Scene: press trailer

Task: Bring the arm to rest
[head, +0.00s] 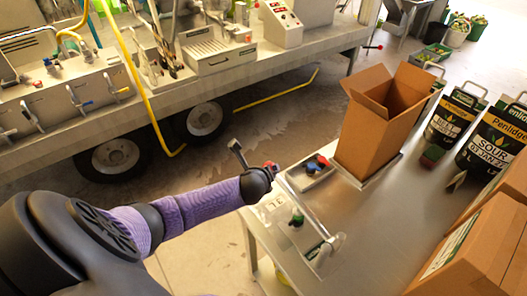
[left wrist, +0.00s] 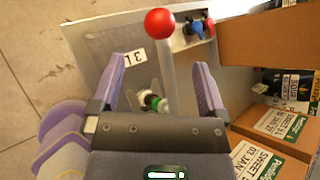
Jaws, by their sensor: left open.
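My left arm reaches in from the left in the head view. Its left gripper (head: 262,176) is over the near left edge of the steel table (head: 375,235). In the left wrist view the left gripper (left wrist: 155,76) is open, its two purple fingers spread wide. A metal lever (left wrist: 170,70) with a red ball (left wrist: 158,23) shows between and beyond the fingers. I cannot tell whether any finger touches it. In the head view the red ball (head: 270,166) shows right beside the gripper. My right gripper is not in view.
A small box with red and blue knobs (head: 313,170) and an open cardboard box (head: 372,135) stand on the table. Black labelled containers (head: 490,140) and a closed carton (head: 490,255) are at right. A wheeled trailer (head: 100,100) stands behind; bare floor lies between.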

